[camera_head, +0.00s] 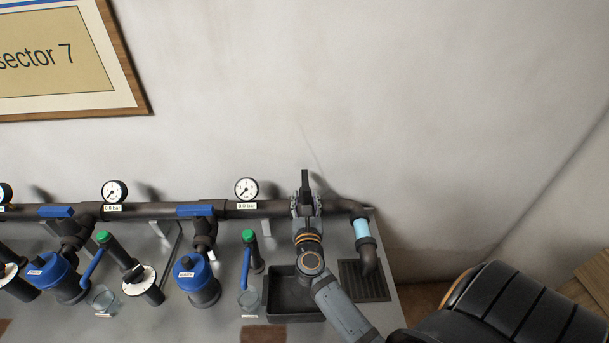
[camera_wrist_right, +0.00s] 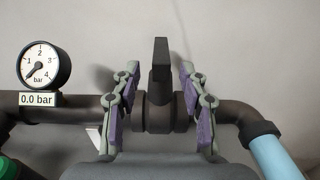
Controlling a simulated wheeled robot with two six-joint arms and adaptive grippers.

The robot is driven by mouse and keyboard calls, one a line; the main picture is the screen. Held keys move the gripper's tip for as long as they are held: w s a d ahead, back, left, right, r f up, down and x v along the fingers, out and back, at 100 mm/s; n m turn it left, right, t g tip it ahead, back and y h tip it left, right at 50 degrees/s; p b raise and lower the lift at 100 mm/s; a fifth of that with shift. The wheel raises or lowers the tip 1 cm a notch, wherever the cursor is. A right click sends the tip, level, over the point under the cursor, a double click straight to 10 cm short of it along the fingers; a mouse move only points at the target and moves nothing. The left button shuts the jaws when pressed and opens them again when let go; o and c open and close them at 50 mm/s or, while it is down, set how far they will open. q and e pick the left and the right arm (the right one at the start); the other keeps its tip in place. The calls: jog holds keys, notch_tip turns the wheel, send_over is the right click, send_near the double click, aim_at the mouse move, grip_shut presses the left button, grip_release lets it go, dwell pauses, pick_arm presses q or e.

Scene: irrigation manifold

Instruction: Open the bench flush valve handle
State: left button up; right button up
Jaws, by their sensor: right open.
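The flush valve handle (camera_wrist_right: 161,62) is a black lever standing upright, crosswise to the horizontal pipe, on a dark valve body (camera_wrist_right: 158,112) in the right wrist view. In the head view the handle (camera_head: 305,181) rises above the pipe's right end. My right gripper (camera_wrist_right: 160,88) is open, with one finger on each side of the handle and valve and visible gaps between. In the head view the right gripper (camera_head: 306,206) hides most of the valve body. My left gripper is in neither view.
A gauge (camera_head: 246,189) reading 0.0 bar is left of the valve. A light-blue pipe section (camera_head: 364,236) bends down to a drain grate (camera_head: 376,290) at right. A dark basin (camera_head: 283,292) lies below my right arm. Blue filters (camera_head: 197,276) and blue-handled valves stand left.

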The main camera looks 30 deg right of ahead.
aim_at(305, 182)
jog(key=shift+w+d+r, duration=0.15)
jog(key=shift+w+d, duration=0.15)
jog(key=shift+w, duration=0.15)
jog(key=shift+w+d+r, duration=0.15)
jog(key=shift+w+d, duration=0.1)
jog(key=shift+w, duration=0.2)
jog(key=x, duration=0.3)
jog(key=p+x, duration=0.1)
jog(key=shift+w+d+f, duration=0.1)
jog(key=shift+d+f, duration=0.05)
jog(key=shift+f, duration=0.15)
jog(key=x, duration=0.3)
jog(key=shift+d+f, duration=0.1)
jog(key=shift+c, duration=0.5)
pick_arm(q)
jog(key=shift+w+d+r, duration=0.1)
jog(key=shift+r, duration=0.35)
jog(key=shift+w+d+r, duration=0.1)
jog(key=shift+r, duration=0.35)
pick_arm(e)
grip_shut()
